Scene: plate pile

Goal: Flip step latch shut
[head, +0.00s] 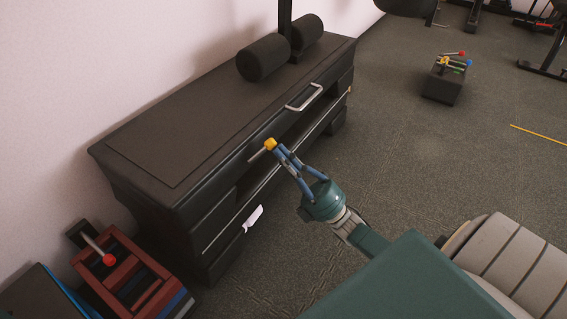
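A long black step bench (210,110) stands against the wall, with a dark flat top and an open slot along its front. A lever with a yellow knob (270,144) and a short metal rod (257,154), apparently the latch, sticks out at the bench's front upper edge. My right gripper (281,153) has its blue fingers right at the yellow knob. They seem to touch it, but whether they are closed around it is unclear. The fingers partly hide the lever's surroundings. My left gripper is not in view.
A silver handle (304,98) is on the bench front. Black rollers (264,58) on a post stand at its far end. A red crate-like unit with a red-knobbed lever (109,260) is at lower left. A small black box (442,85) stands on open floor.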

